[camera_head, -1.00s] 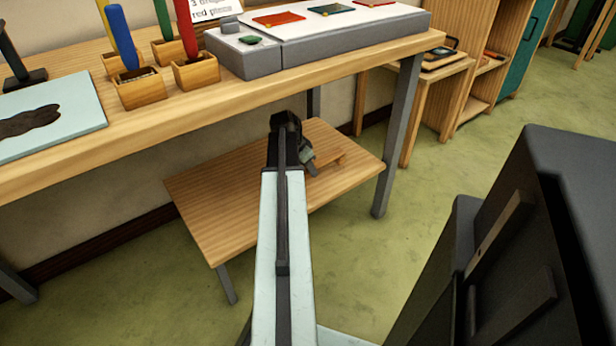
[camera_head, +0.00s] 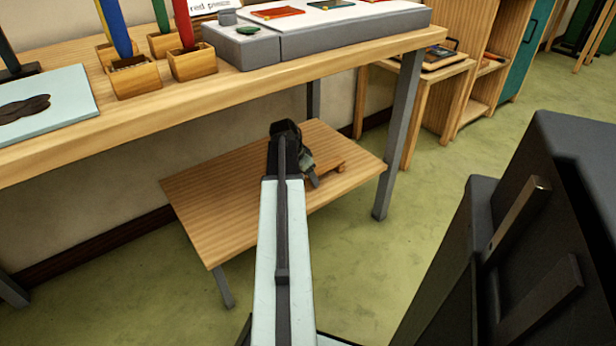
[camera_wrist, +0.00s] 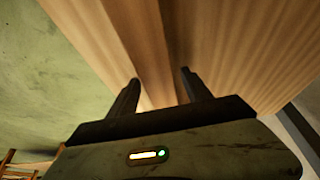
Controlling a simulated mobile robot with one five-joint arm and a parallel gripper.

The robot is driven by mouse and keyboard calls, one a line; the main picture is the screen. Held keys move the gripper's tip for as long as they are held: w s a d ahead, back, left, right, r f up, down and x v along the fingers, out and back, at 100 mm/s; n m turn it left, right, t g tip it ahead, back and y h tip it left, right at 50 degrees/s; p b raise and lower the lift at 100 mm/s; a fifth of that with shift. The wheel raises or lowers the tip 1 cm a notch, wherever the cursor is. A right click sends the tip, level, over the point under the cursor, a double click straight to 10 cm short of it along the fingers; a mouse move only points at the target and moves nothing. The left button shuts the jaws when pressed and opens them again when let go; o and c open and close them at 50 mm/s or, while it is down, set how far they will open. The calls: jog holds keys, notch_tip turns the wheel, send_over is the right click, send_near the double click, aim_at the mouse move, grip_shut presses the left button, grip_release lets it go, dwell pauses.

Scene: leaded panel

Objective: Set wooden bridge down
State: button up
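The striped tabletop (camera_wrist: 245,45) fills the right of that view. Whether the bridge touches the tabletop is not clear.
A higher wooden workbench (camera_head: 225,92) overhangs the back of the low table, with a grey leg (camera_head: 400,135) at right. It bears tool holders, a pale board (camera_head: 60,118) and a grey unit (camera_head: 340,38). Shelving (camera_head: 435,100) stands at right. The low table's left part is clear.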

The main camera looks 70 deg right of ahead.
jog(key=p+v, duration=1.1)
jog(key=v, duration=0.1)
